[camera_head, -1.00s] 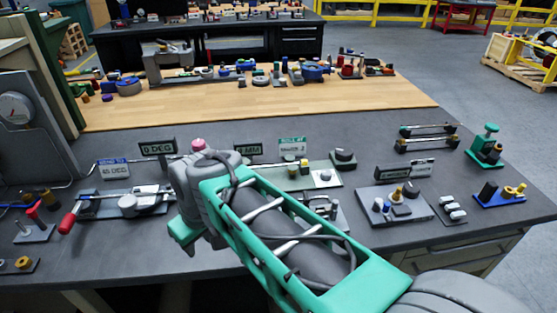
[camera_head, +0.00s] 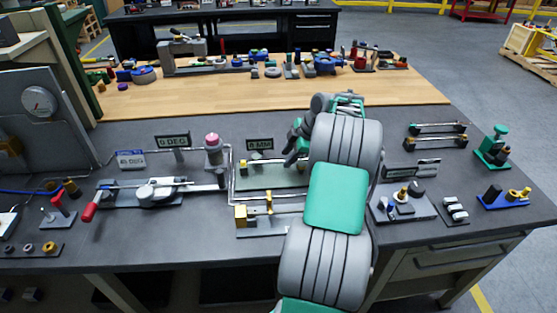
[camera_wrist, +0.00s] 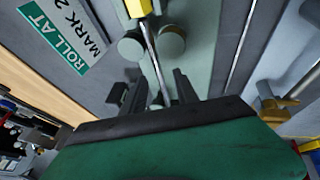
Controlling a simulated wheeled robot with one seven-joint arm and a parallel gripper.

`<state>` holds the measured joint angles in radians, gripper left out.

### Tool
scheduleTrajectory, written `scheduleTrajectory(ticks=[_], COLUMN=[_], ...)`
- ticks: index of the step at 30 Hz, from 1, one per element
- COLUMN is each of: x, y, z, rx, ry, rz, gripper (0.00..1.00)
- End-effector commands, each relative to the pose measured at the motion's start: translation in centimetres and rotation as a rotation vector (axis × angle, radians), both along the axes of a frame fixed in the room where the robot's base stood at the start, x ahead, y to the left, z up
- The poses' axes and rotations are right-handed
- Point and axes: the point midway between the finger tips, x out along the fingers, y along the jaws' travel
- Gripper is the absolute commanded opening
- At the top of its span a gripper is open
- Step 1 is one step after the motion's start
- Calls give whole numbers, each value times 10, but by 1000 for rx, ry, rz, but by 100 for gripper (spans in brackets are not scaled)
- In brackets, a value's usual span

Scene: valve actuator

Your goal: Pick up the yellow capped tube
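The yellow capped tube shows in the wrist view as a thin metallic rod (camera_wrist: 153,55) with a yellow cap (camera_wrist: 143,8) at the top edge. It runs between two round grey-green rollers or posts. My gripper (camera_wrist: 160,90) has its two dark fingers apart, one on each side of the rod's lower part; no clear contact shows. In the head view the yellow cap (camera_head: 243,165) appears at the left end of the green-grey plate (camera_head: 275,180). My gripper (camera_head: 291,158) is over this plate, and my arm hides the plate's right part.
A "ROLL AT MARK 2" sign (camera_wrist: 75,35) stands beside the rod. An "8 MM" sign (camera_head: 260,144) and a pink-topped post (camera_head: 213,145) are to the left. A brass-block fixture (camera_head: 260,212) is in front. Several fixtures, including a grey tray (camera_head: 403,208), lie right.

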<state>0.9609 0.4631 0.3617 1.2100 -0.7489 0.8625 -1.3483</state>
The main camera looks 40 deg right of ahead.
Motion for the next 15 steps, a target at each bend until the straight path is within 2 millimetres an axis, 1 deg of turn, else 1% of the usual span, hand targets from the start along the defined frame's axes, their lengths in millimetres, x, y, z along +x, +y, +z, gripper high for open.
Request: scheduleTrajectory(ticks=[3,9,15], x=[4,4,4], y=[2,2,2], z=[-9,-10,-10], rx=[0,-1,-1], ry=[0,0,1], rz=[0,-2,0], gripper=[36,35,19])
